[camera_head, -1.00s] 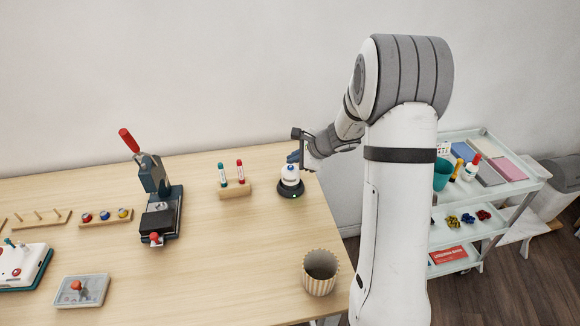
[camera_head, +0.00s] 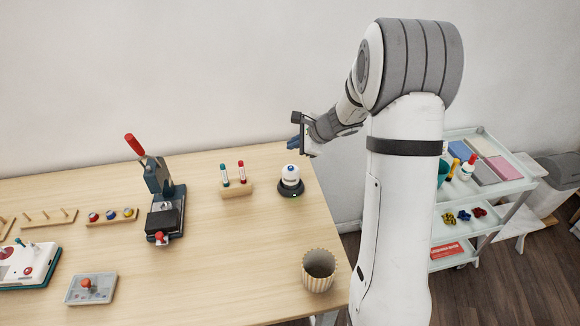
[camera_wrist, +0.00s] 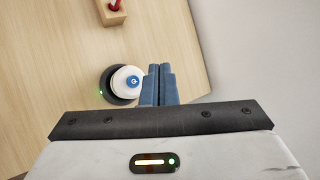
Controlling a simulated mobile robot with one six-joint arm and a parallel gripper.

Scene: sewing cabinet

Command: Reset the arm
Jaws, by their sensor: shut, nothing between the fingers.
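My gripper (camera_head: 293,145) is at the table's far right corner, above and a little behind a white round device with a blue top button on a dark base (camera_head: 290,182). The wrist view shows my gripper's blue fingers (camera_wrist: 159,70) shut together and empty. In that view the white device (camera_wrist: 126,80) stands just left of the fingers, with a green light on its base. My gripper appears raised clear of it.
A shelved cart (camera_head: 470,205) stands at the right. The wall is behind.

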